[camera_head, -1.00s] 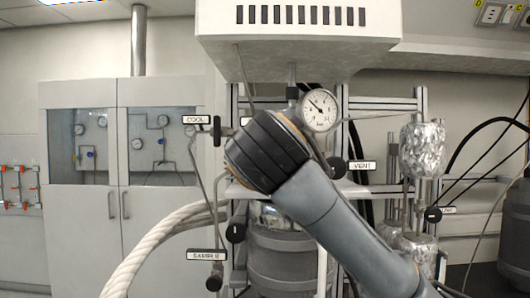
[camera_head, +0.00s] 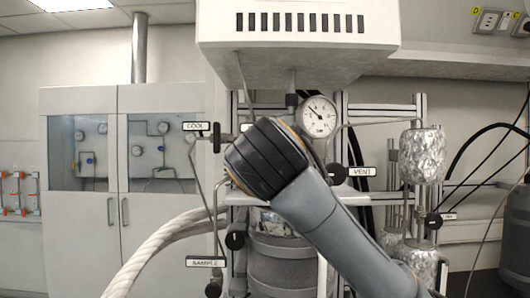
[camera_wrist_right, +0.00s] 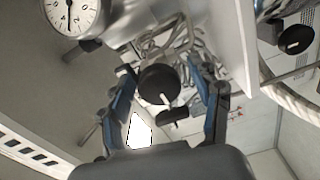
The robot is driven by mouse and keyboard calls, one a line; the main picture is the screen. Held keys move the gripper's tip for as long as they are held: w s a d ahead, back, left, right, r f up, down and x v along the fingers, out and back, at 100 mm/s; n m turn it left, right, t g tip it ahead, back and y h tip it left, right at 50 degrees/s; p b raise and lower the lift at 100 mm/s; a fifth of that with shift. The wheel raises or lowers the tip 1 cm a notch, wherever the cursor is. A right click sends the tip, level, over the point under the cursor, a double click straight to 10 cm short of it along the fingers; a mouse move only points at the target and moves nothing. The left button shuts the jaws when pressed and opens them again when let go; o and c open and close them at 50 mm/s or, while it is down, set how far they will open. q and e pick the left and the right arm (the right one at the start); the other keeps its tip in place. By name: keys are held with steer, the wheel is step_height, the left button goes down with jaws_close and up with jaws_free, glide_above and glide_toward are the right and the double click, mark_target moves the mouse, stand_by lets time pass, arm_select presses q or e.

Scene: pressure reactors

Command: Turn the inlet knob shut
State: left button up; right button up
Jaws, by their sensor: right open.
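A round black knob with a white pointer line (camera_wrist_right: 160,86) sits between the fingers of my right gripper (camera_wrist_right: 163,74) in the right wrist view. The fingers are open, one on each side of it; I cannot tell whether either touches it. No label on this knob is readable, so its name cannot be confirmed. In the head view my right wrist is in front of the rig below the pressure gauge (camera_head: 315,116), and hides its own fingers and this knob. A partly hidden white label (camera_head: 245,127) shows just above the wrist. My left gripper is not in view.
Other black knobs sit near the COOL label (camera_head: 196,126), VENT label (camera_head: 361,172) and SAMPLE label (camera_head: 205,262). Foil-wrapped cylinders (camera_head: 422,156) stand at right. A thick white hose (camera_head: 150,262) curves at lower left. A large white box (camera_head: 298,22) overhangs the rig.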

steer(key=s, duration=1.2)
